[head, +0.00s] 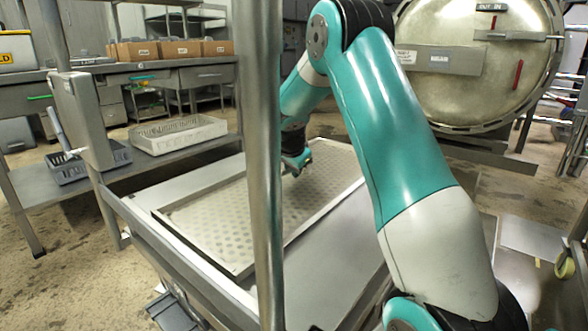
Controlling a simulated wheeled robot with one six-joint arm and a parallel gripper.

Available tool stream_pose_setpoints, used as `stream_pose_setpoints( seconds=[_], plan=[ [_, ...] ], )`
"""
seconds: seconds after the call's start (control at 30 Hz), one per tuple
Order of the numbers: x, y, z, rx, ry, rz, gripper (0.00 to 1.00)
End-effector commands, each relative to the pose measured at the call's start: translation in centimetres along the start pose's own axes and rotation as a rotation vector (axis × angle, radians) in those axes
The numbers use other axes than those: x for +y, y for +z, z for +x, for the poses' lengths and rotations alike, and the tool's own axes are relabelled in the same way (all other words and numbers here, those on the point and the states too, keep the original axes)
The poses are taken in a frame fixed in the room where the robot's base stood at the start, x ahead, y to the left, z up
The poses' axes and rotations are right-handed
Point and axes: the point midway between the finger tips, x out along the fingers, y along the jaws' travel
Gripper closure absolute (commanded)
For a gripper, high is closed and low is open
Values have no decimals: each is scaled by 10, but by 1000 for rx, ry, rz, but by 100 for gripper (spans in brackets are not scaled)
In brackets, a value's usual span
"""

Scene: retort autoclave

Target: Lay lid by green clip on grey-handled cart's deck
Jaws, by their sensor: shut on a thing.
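A large rectangular perforated lid (215,212) with a raised rim lies roughly level over the pale metal deck (325,272) of the cart in front of me. I cannot tell whether it rests on the deck or hangs just above it. My gripper (296,170) points down at the lid's far part and is shut on it; the fingertips are small and the exact grip is hard to see. A grey upright post (258,120) hides part of the lid. A green clip (40,97) shows on the bench at the left; a second green mark (143,77) is farther right.
A white perforated crate (178,134) and a blue-grey basket (88,162) sit on a low shelf at the left. Cardboard boxes (180,50) stand on the back bench. The round autoclave door (480,90) is at the back right. Wet floor (60,270) is open at the left.

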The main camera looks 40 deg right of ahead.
Motion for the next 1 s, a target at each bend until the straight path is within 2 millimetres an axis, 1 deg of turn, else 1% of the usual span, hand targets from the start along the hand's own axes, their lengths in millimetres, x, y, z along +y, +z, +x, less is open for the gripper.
stream_pose_setpoints(
  seconds=[0.77,0.8,0.87,0.9,0.93,1.0],
  plan=[
    [0,1,4,5,-6,2,100],
    [0,1,4,5,-6,2,83],
    [0,1,4,4,-6,2,69],
    [0,1,4,4,-5,2,60],
    [0,1,4,3,-5,1,56],
    [1,2,5,3,-4,1,56]
  ],
)
